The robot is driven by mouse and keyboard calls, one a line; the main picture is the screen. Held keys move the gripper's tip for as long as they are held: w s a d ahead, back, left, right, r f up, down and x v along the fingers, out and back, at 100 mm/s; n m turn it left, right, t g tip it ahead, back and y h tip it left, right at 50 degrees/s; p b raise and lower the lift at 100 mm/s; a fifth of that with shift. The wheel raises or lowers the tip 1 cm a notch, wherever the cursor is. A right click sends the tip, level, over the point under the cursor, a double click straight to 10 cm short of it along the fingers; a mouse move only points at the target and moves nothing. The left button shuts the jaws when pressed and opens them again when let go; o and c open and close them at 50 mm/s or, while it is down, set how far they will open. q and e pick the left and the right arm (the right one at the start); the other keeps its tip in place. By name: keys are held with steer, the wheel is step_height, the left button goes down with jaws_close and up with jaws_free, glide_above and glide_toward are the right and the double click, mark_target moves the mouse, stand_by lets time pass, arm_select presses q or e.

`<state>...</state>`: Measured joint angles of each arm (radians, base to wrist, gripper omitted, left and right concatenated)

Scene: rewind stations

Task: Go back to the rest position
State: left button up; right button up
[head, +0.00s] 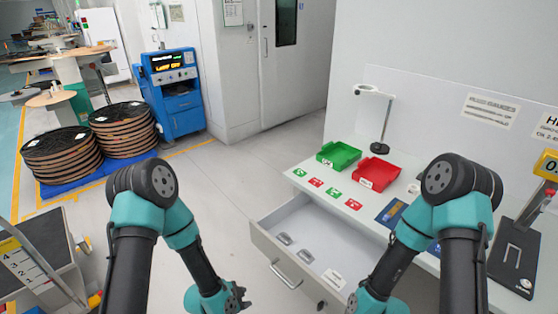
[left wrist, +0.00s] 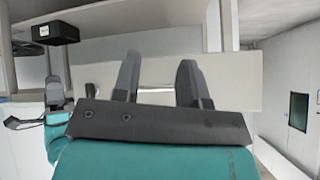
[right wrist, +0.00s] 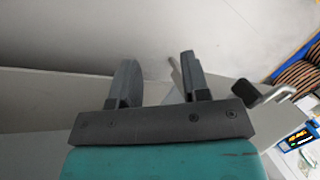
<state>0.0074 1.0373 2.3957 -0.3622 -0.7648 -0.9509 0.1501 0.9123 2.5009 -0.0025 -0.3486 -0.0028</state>
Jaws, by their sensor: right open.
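My left gripper (head: 241,297) is low in the head view, in front of the pulled-out drawer (head: 262,233). In the left wrist view its two fingers (left wrist: 157,80) stand apart with nothing between them. My right gripper (head: 352,302) is partly cut off at the bottom of the head view, close to the drawer's right end. In the right wrist view its fingers (right wrist: 158,78) are apart and empty. Both arms are bent, with their elbows raised at either side.
A white bench (head: 330,192) holds a green bin (head: 338,155), a red bin (head: 376,173) and a lamp (head: 379,148). Small grey objects (head: 306,257) lie in the drawer. Cable reels (head: 62,155) and a blue cabinet (head: 175,95) stand left. Floor between is clear.

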arm_select(q)
steer(key=s+a+n+g+y, duration=0.2)
steer(key=s+a+n+g, duration=0.2)
steer(key=s+a+n, duration=0.6)
steer(key=s+n, duration=0.2)
steer(key=n, duration=0.3)
steer(key=shift+a+n+y, duration=0.3)
steer(key=shift+a+y, duration=0.05)
steer(key=shift+y, duration=0.05)
steer(key=w+d+r+m+t+h, duration=0.2)
steer(key=w+d+m+t+h, duration=0.3)
steer(key=w+d+m, duration=1)
steer(key=shift+w+d+m+h, duration=0.3)
steer(key=shift+d+m, duration=1.25)
steer(key=shift+m, duration=2.55)
steer(key=shift+a+f, duration=0.1)
